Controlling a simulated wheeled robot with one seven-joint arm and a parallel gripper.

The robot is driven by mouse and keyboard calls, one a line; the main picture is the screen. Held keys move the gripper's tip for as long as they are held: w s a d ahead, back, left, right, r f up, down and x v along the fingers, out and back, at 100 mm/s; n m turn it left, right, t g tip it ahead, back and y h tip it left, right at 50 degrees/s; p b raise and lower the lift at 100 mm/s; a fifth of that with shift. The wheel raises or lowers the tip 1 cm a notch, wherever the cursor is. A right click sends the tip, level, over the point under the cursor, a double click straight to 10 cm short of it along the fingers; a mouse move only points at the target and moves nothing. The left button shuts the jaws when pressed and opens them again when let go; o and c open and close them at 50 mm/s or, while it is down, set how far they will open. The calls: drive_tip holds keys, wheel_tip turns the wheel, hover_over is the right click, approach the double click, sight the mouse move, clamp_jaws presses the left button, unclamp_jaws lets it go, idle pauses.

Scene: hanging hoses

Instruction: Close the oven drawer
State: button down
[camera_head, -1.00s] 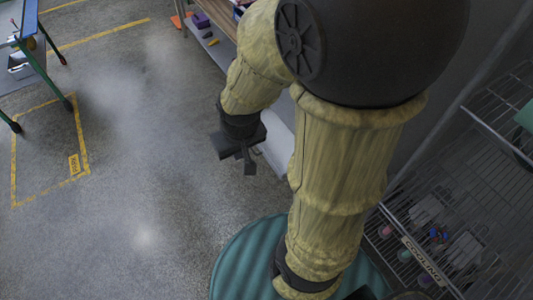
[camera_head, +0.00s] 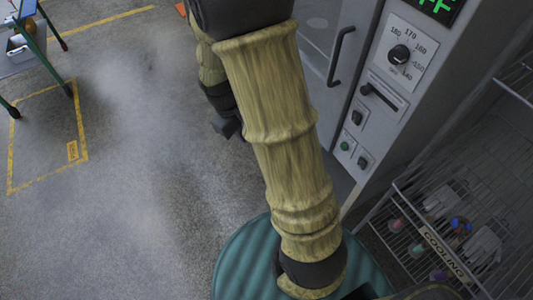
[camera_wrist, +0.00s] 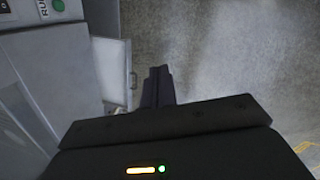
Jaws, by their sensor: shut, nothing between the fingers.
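The oven (camera_head: 350,100) stands at the right in the head view, a tall grey cabinet. A pale panel (camera_wrist: 112,70) sticks out low from its front in the wrist view; it looks like the drawer, but I cannot tell how far out it is. In the head view my arm hides that area. My gripper (camera_wrist: 160,70) is shut and empty, its fingers just right of the pale panel in the wrist view, with a small gap seeming to show. In the head view my gripper (camera_head: 228,128) is partly hidden behind my arm, left of the oven.
The oven has a dial (camera_head: 399,54) and a door handle (camera_head: 341,57). A wire cooling rack (camera_head: 440,215) stands at the lower right. A green-legged table (camera_head: 40,45) is at the upper left. The grey floor (camera_head: 130,150) between is clear.

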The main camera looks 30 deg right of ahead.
drive_tip(key=w+d+f+n+h+b, duration=0.1)
drive_tip(key=w+f+n+h+b, duration=0.3)
drive_tip(key=f+b, duration=0.4)
drive_tip(key=w+d+f+n+h+b, duration=0.1)
drive_tip(key=w+f+n+h+b, duration=0.4)
drive_tip(key=f, duration=1.4)
drive_tip(key=w+d+f+n+t+h+b, duration=0.1)
drive_tip(key=w+f+n+h+b, duration=0.4)
drive_tip(key=w+f+b, duration=0.5)
wheel_tip(320, 180, down, 5)
drive_tip(key=shift+w+d+r+h+b, duration=0.2)
drive_tip(key=shift+d+h+b, duration=0.2)
drive_tip(key=shift+h+b, duration=0.65)
drive_tip(key=shift+d, duration=0.15)
drive_tip(key=d, duration=1.4)
drive_tip(key=shift+w+b, duration=0.25)
drive_tip(key=shift+b, duration=0.1)
drive_tip(key=shift+a, duration=0.15)
drive_tip(key=shift+f, duration=0.1)
